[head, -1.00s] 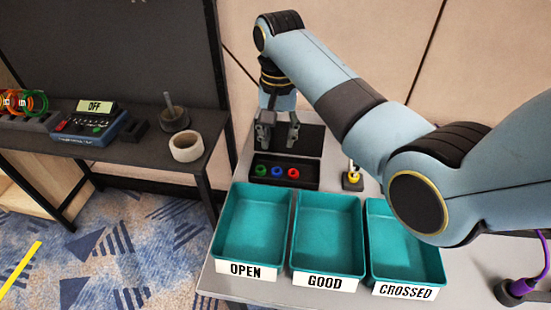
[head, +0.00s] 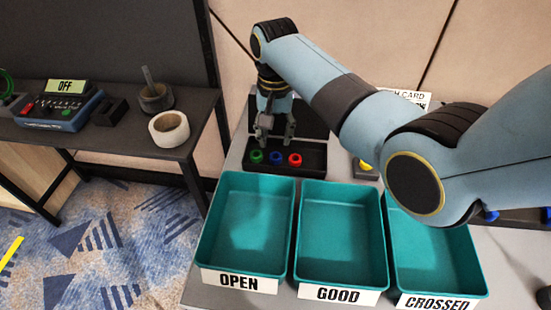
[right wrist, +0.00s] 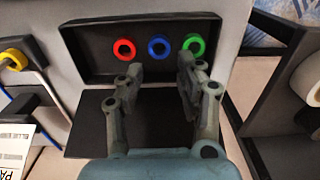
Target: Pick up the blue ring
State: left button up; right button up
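The blue ring (head: 275,158) lies in a black tray (head: 312,168) between a green ring (head: 256,156) on its left and a red ring (head: 295,160) on its right. In the right wrist view the blue ring (right wrist: 158,46) is the middle one, with red to the left and green to the right. My right gripper (head: 275,138) hangs just behind the rings, above the tray's far side. In the right wrist view my right gripper (right wrist: 160,68) is open, its fingertips apart with the blue ring ahead of the gap. It holds nothing. My left gripper is out of view.
Three teal bins labelled OPEN (head: 245,220), GOOD (head: 342,232) and CROSSED (head: 432,250) stand in front of the tray.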

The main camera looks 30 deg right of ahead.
aim_at(275, 154)
jog(key=f, duration=0.6)
jog(key=shift+s+a+f+b, duration=0.15)
jog(key=shift+s+b, duration=0.1)
jog(key=shift+b, duration=0.15)
jog(key=shift+c, duration=0.2)
jog(key=c, duration=0.3)
